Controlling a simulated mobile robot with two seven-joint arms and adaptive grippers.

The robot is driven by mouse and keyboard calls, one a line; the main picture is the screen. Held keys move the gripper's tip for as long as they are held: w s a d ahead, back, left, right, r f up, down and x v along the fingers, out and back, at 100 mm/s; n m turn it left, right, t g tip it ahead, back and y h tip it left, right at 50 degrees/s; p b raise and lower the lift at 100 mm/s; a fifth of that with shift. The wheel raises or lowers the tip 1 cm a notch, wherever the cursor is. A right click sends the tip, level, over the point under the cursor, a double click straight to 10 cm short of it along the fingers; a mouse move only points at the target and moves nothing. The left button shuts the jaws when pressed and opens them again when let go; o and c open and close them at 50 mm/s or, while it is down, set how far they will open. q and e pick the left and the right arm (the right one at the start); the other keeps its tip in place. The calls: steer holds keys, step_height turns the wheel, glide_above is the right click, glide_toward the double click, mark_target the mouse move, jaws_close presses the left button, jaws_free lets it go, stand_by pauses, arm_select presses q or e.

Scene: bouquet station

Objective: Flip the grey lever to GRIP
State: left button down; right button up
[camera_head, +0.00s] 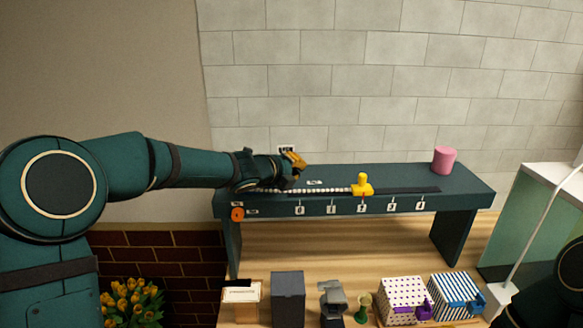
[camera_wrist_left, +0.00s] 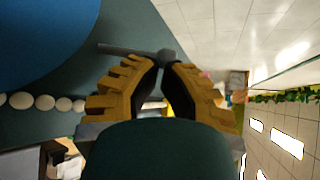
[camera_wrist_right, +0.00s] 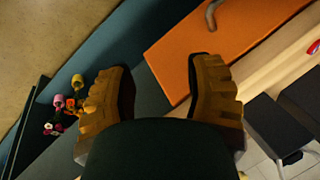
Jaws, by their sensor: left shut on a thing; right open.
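The grey lever (camera_wrist_left: 128,49) shows in the left wrist view as a thin bar ending in a knob between my left fingertips. My left gripper (camera_wrist_left: 166,64) is shut on its end. In the head view my left gripper (camera_head: 297,161) is at the left part of the green raised shelf (camera_head: 400,178), and it hides the lever there. A small label (camera_head: 286,149) stands just behind it; I cannot read its word. My right gripper (camera_wrist_right: 160,68) is open and empty in the right wrist view, away from the shelf top.
A white bead string (camera_head: 320,190) runs along the shelf to a yellow slider (camera_head: 362,186) near the number 2. A pink cylinder (camera_head: 444,160) stands at the shelf's right. Boxes, including a purple-dotted one (camera_head: 398,292), stand on the wooden table in front. An orange panel (camera_wrist_right: 200,48) lies beyond my right gripper.

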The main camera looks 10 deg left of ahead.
arm_select(q)
steer(key=shift+a, duration=0.15)
steer(key=shift+s+a+f, duration=0.1)
steer(key=shift+s+a, duration=0.1)
steer(key=shift+a, duration=0.45)
arm_select(e)
steer(key=shift+r, duration=0.2)
arm_select(q)
steer(key=shift+s+d, duration=0.1)
arm_select(e)
steer(key=shift+a, duration=0.1)
